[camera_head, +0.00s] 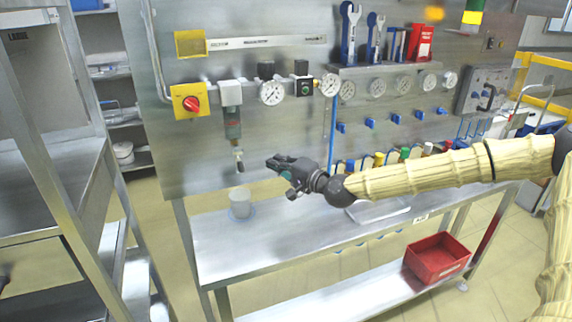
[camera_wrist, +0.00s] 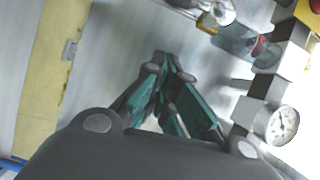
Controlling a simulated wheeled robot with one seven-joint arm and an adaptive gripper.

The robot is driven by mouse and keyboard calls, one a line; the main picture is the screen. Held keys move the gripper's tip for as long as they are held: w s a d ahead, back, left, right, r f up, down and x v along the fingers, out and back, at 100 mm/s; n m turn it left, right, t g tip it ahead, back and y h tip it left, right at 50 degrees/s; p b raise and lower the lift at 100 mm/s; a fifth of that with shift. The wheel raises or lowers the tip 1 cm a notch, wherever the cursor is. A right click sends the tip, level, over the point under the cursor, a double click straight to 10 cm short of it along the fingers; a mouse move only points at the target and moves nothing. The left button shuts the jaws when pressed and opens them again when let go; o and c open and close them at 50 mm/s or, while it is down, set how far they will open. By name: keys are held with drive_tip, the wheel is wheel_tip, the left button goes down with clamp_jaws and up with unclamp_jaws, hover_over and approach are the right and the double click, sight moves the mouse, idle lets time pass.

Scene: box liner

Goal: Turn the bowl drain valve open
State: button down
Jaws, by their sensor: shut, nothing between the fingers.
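The filter unit's bowl (camera_head: 232,122) hangs from a grey-white block on the steel panel. The drain valve (camera_head: 239,159), a small pale piece, hangs below the bowl. My gripper (camera_head: 272,163) is shut and empty, just right of the drain valve in the head view, with a gap showing between them. In the wrist view my gripper's fingertips (camera_wrist: 168,62) are together. There the clear bowl (camera_wrist: 237,42) lies at upper right, with a brass-coloured part (camera_wrist: 207,23) at its end. I cannot tell the valve's setting.
A translucent cup (camera_head: 240,204) stands on the bench (camera_head: 270,243) below the valve. A red-knobbed yellow switch (camera_head: 190,102) and a gauge (camera_head: 271,92) flank the filter unit. A red bin (camera_head: 437,258) sits on the lower shelf. The space left of the valve is clear.

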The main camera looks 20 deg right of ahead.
sight(239, 158)
drive_tip(key=a+p, duration=0.1)
drive_tip(key=w+a+p, duration=0.1)
drive_tip(key=a, duration=0.1)
drive_tip(key=w+a, duration=0.1)
drive_tip(key=a, duration=0.1)
drive_tip(key=shift+a+f+p, duration=0.25)
drive_tip(key=shift+f+p, duration=0.1)
drive_tip(key=shift+p, duration=0.05)
drive_tip(key=b, duration=0.2)
drive_tip(key=a+m+b, duration=0.1)
drive_tip(key=b, duration=0.1)
drive_tip(key=shift+s+a+f+t+b, duration=0.1)
drive_tip(key=shift+a+f+t+b, duration=0.1)
drive_tip(key=shift+f+t+b, duration=0.15)
drive_tip(key=shift+a, duration=0.1)
idle(0.3)
